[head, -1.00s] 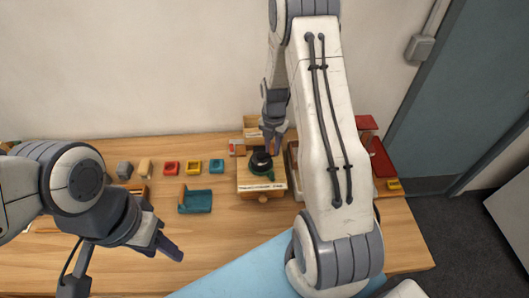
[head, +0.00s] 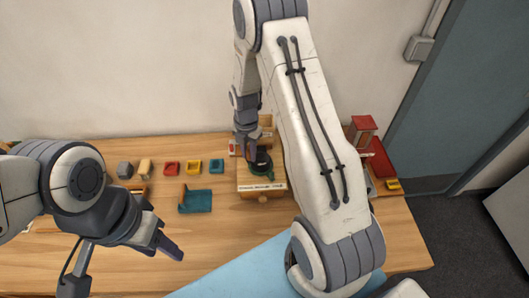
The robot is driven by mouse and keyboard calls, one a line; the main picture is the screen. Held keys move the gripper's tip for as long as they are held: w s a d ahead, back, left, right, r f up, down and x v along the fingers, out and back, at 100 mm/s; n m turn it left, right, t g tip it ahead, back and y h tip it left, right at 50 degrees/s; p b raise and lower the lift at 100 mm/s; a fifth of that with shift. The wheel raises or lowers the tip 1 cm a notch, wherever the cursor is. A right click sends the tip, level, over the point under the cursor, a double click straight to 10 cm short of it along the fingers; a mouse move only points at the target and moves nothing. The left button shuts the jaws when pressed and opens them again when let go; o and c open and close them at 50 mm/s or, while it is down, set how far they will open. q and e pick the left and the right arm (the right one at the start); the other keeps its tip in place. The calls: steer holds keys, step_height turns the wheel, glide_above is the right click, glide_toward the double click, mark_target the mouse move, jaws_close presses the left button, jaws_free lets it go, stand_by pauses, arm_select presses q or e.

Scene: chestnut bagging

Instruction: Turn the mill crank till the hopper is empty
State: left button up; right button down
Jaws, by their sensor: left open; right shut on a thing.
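The mill (head: 261,188) is a wooden box with a drawer knob on its front, standing on the table in the middle of the head view. A dark hopper with a green rim (head: 262,172) sits on its top. My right gripper (head: 250,160) reaches down at the hopper's left back edge and is shut on the mill crank, which is mostly hidden by the fingers. I cannot tell what is inside the hopper. My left gripper (head: 171,250) is open and empty over the front left of the table, apart from the mill.
A teal holder (head: 196,201) stands left of the mill. Small red (head: 172,168), yellow (head: 194,167) and teal (head: 216,166) trays line up behind it. A blue mat (head: 235,270) lies in front.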

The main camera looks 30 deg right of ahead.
steer(key=c, duration=0.7)
jaws_free()
steer(key=shift+r, duration=0.1)
step_height(320, 180, up, 8)
steer(key=p, duration=0.5)
steer(key=shift+f+p, duration=0.25)
steer(key=shift+p, duration=0.15)
steer(key=shift+f, duration=0.1)
jaws_close()
stand_by(0.4)
